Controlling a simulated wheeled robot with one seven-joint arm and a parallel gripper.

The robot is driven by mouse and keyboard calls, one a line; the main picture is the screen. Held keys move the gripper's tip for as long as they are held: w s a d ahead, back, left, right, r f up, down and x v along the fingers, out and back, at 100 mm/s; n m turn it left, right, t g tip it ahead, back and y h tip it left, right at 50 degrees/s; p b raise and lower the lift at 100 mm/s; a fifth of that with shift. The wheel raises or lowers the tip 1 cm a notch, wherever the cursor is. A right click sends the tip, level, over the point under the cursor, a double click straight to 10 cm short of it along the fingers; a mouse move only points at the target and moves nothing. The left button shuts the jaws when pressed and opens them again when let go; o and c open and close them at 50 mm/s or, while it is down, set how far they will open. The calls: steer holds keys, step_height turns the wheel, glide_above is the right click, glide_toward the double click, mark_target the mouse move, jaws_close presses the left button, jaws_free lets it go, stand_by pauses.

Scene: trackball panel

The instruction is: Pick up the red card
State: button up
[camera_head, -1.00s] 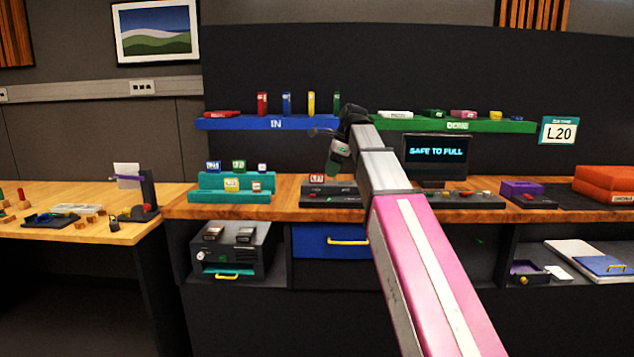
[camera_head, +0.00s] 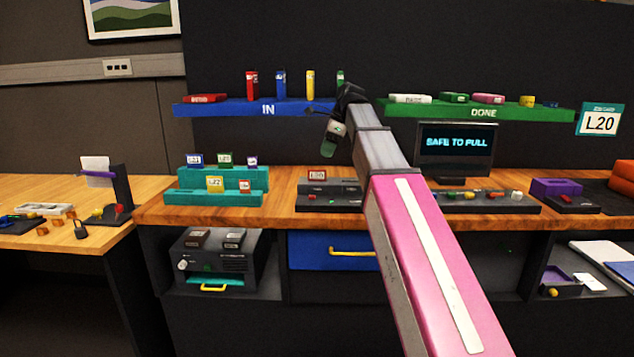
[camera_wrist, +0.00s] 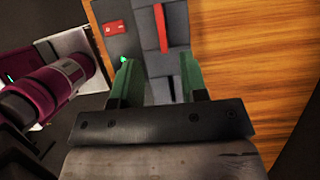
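A small red card (camera_head: 317,174) with a pale label stands upright in a dark grey slotted device (camera_head: 330,190) on the wooden desk. In the wrist view a thin red strip, seen edge-on, looks like the red card (camera_wrist: 161,27); it stands in the grey device (camera_wrist: 178,18). My gripper (camera_head: 328,148) is above and behind the card in the picture, pointing down. In the wrist view my gripper (camera_wrist: 157,62) has its two green fingers apart with nothing held. The card lies beyond the fingertips, roughly in line with the gap.
Several other cards stand in a teal rack (camera_head: 225,198) to the left. A monitor (camera_head: 455,150) reading SAFE TO PULL stands at right behind a button strip. A blue IN shelf (camera_head: 220,109) and a green DONE shelf (camera_head: 540,114) hang above. Bare wood (camera_wrist: 245,70) shows beside the device.

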mark_target(317, 171)
steer(key=x, duration=0.8)
steer(key=shift+w+a+f, duration=0.1)
steer(key=shift+a+f, duration=0.1)
steer(key=shift+f, duration=0.05)
steer(key=shift+c, duration=0.3)
jaws_close()
